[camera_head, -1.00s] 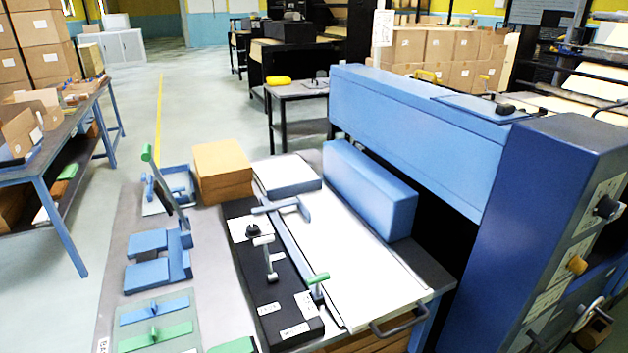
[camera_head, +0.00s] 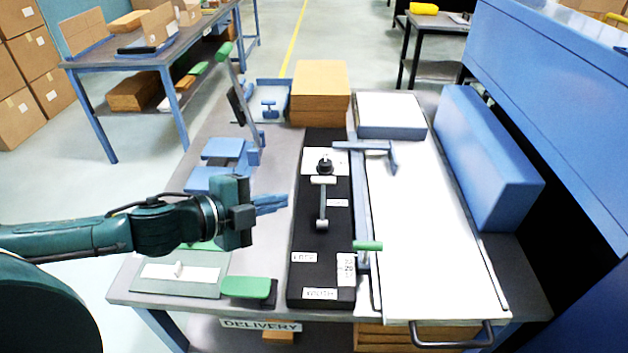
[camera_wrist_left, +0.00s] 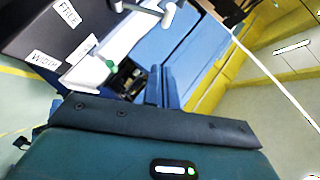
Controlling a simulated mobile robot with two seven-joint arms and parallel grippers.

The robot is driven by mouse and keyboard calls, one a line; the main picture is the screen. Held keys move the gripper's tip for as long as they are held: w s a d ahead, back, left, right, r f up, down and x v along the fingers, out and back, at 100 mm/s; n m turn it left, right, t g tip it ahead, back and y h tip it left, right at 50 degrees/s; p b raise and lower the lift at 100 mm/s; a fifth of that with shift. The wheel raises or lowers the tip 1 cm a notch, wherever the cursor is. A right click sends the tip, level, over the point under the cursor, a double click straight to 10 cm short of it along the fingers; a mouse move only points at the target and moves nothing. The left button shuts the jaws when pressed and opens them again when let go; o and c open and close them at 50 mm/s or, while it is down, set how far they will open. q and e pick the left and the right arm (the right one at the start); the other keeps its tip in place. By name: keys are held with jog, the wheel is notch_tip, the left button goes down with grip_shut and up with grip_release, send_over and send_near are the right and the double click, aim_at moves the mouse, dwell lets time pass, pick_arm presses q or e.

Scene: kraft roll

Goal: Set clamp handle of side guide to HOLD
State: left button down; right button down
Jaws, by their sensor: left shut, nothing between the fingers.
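The side guide (camera_head: 362,200) is a long blue bar with a crosspiece, lying along the left edge of the white sheet. A short green clamp handle (camera_head: 367,245) lies crosswise near its front end; a green piece also shows in the wrist view (camera_wrist_left: 109,65). A black panel (camera_head: 318,265) beside the guide carries small white labels, mostly too small to read, and a grey lever (camera_head: 322,205). My left gripper (camera_head: 284,203) is shut and empty, left of the panel and apart from the handle. Its blue fingers show in the wrist view (camera_wrist_left: 162,87). My right gripper is not in view.
A stack of brown board (camera_head: 320,92) stands behind the panel. A long blue block (camera_head: 487,160) stands right of the sheet. A green pad (camera_head: 246,287) and blue fixtures (camera_head: 222,150) lie on the table's left. An upright green-tipped lever (camera_head: 225,52) rises at the back left.

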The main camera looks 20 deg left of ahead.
pick_arm(q)
jog(key=p, duration=0.3)
send_near(328, 181)
jog(key=d, duration=0.4)
jog(key=shift+w+a+f, duration=0.15)
jog(key=shift+w+f, duration=0.15)
jog(key=shift+w, duration=0.5)
jog(key=shift+w+a+f, duration=0.15)
jog(key=shift+w+f, duration=0.15)
jog(key=shift+w, duration=0.45)
jog(key=shift+w+a+f, duration=0.1)
jog(key=shift+w+f, duration=0.25)
jog(key=shift+w, duration=0.45)
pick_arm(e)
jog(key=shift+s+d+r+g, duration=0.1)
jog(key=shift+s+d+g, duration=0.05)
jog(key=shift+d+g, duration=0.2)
